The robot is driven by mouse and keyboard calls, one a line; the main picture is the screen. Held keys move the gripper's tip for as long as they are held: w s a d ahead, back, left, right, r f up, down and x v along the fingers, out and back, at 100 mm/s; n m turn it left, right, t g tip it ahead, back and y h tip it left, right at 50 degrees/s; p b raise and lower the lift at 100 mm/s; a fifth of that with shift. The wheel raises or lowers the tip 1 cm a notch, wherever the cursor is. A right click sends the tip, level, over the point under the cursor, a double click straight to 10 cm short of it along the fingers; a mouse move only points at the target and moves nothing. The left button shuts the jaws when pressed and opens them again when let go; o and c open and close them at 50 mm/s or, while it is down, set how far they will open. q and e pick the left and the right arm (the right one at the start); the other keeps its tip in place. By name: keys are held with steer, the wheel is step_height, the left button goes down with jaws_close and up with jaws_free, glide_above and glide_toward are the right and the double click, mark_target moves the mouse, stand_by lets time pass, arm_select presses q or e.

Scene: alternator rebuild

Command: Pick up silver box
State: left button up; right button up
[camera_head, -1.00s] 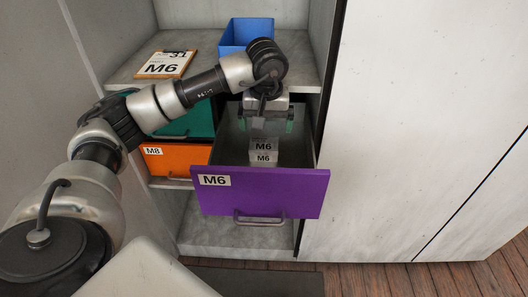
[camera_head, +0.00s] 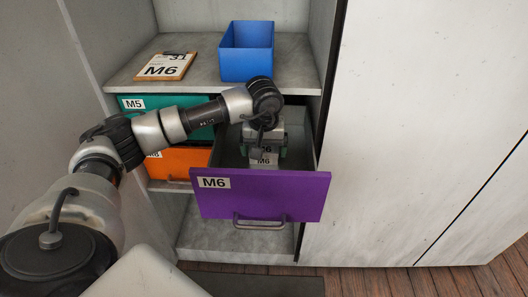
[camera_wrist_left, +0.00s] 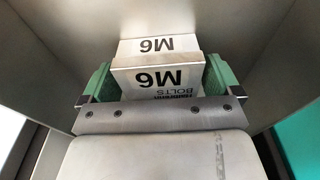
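The silver box (camera_head: 264,161), with M6 labels on its top and front faces, sits inside the open purple-fronted drawer (camera_head: 270,196). It also shows in the left wrist view (camera_wrist_left: 158,76), where the top reads M6 BOLTS upside down. My left gripper (camera_head: 263,152) is lowered into the drawer over the box. Its green-padded fingers (camera_wrist_left: 159,80) are spread, one on each side of the box. The gripper body hides the back of the box. My right gripper is not in view.
The drawer walls stand close around the gripper. A blue bin (camera_head: 246,62) and an M6 clipboard (camera_head: 166,67) are on the shelf above. A green M5 drawer (camera_head: 140,105) and an orange drawer (camera_head: 180,162) are at the left. A pale cabinet panel (camera_head: 420,130) is at the right.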

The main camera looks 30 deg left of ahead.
arm_select(q)
steer(key=c, duration=0.8)
